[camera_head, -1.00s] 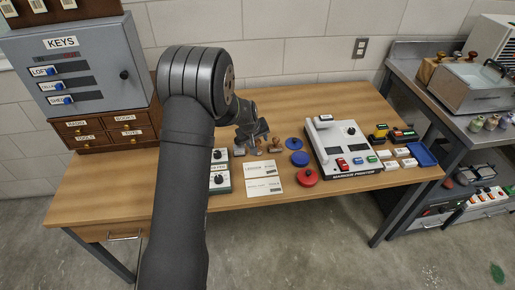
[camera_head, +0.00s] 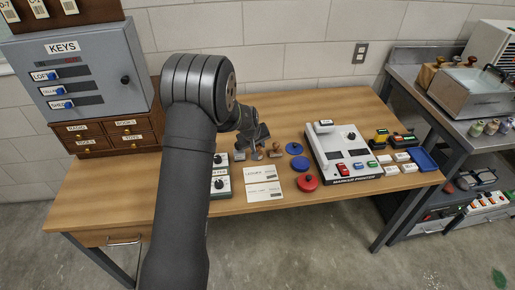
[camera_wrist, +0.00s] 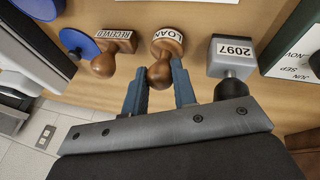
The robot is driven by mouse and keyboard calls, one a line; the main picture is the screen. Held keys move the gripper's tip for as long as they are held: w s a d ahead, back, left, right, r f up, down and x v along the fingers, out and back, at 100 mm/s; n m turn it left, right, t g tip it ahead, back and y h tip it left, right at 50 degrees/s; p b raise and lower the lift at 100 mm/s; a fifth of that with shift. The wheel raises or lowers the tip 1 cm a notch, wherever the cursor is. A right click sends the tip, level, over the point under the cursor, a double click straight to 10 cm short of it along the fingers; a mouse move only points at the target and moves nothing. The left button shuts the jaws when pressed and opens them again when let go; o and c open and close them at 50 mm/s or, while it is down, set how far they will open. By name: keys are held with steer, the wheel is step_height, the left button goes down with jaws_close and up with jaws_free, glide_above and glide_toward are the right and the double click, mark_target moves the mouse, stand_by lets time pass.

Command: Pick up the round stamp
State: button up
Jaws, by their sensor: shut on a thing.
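The round stamp (camera_wrist: 167,42), with a wooden handle and a round face label reading LOAN, is at the top centre of the wrist view. My gripper (camera_wrist: 160,72) is shut on its wooden handle, one blue-grey finger on each side. In the head view my gripper (camera_head: 256,145) is low over the row of stamps, and the round stamp is largely hidden by it. Whether the stamp still touches the table is not clear.
A RECEIVED stamp (camera_wrist: 122,40) stands close on one side and a grey 2097 stamp (camera_wrist: 232,52) close on the other. The table's back (camera_head: 300,98) is clear.

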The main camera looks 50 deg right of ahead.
steer(key=shift+r, duration=0.5)
step_height(320, 180, up, 3)
steer(key=shift+r, duration=0.1)
steer(key=s+a+r, duration=0.1)
steer(key=s+r, duration=0.5)
steer(key=s, duration=0.5)
steer(key=shift+s+r, duration=0.2)
steer(key=shift+s, duration=0.15)
steer(key=o, duration=0.5)
steer(key=shift+c, duration=1.5)
steer(key=s+d+f, duration=0.2)
steer(key=s+d, duration=0.2)
steer(key=d, duration=0.3)
steer(key=shift+s+f, duration=0.2)
steer(key=shift+f, duration=2.8)
